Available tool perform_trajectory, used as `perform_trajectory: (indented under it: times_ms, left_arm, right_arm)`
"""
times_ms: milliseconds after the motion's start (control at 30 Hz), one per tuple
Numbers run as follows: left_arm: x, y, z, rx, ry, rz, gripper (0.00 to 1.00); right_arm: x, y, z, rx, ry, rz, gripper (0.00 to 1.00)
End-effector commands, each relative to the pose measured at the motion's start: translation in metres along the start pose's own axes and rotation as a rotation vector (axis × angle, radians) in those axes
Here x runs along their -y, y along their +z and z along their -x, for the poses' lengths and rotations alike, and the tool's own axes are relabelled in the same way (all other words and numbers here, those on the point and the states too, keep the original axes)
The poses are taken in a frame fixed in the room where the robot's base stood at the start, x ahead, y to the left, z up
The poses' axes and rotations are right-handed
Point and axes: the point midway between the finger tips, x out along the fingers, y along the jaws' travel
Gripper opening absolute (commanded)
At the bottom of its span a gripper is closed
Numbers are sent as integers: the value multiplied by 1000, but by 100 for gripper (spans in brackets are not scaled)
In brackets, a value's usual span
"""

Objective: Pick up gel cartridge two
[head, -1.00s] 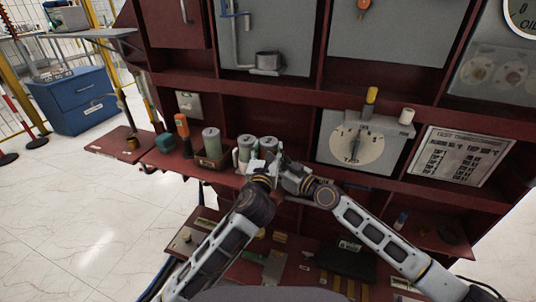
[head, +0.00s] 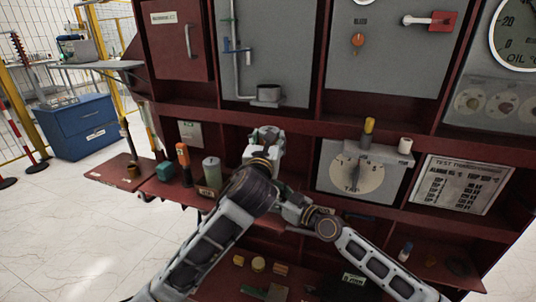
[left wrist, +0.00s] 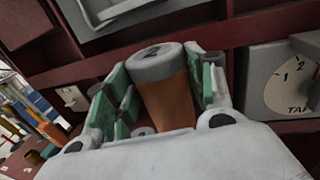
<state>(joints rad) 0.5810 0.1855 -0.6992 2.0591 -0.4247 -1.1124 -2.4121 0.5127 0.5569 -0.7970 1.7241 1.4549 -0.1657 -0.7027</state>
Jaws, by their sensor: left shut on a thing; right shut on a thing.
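My left gripper (head: 266,134) is raised above the lower shelf in the head view. In the left wrist view its green-padded fingers (left wrist: 162,92) are shut around an orange-brown cartridge (left wrist: 168,98) with a grey cap, which stands slightly tilted between them. The head view mostly hides this cartridge behind the hand. Another cartridge (head: 211,172), grey-green, stands on the shelf to the left. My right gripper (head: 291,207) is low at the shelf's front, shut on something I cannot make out.
An orange-topped item (head: 183,161) and a teal block (head: 165,170) stand left on the shelf. The tap dial panel (head: 357,172) is close right of my left gripper. The red shelf board (head: 240,113) runs above. Small parts lie on the lower deck.

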Motion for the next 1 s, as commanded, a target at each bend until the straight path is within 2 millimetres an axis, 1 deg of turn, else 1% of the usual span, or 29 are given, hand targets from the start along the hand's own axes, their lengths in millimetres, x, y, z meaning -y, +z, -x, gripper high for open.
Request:
perform_trajectory:
  times_ms: [33,100,300,500,933,967,1000]
  left_arm:
    - [0,8,0,5,-1,0,22]
    - [0,15,0,5,0,-1,22]
    - [0,28,0,3,0,0,22]
    - [0,32,0,2,-1,0,22]
    - [0,32,0,2,-1,0,22]
    - [0,32,0,2,-1,0,22]
    - [0,32,0,2,-1,0,22]
  right_arm:
    - [0,0,0,1,1,0,38]
    - [0,0,0,1,1,0,38]
    - [0,1,0,1,0,0,38]
    - [0,1,0,1,0,0,38]
    - [0,1,0,1,0,0,38]
    - [0,1,0,1,0,0,67]
    - [0,1,0,1,0,0,72]
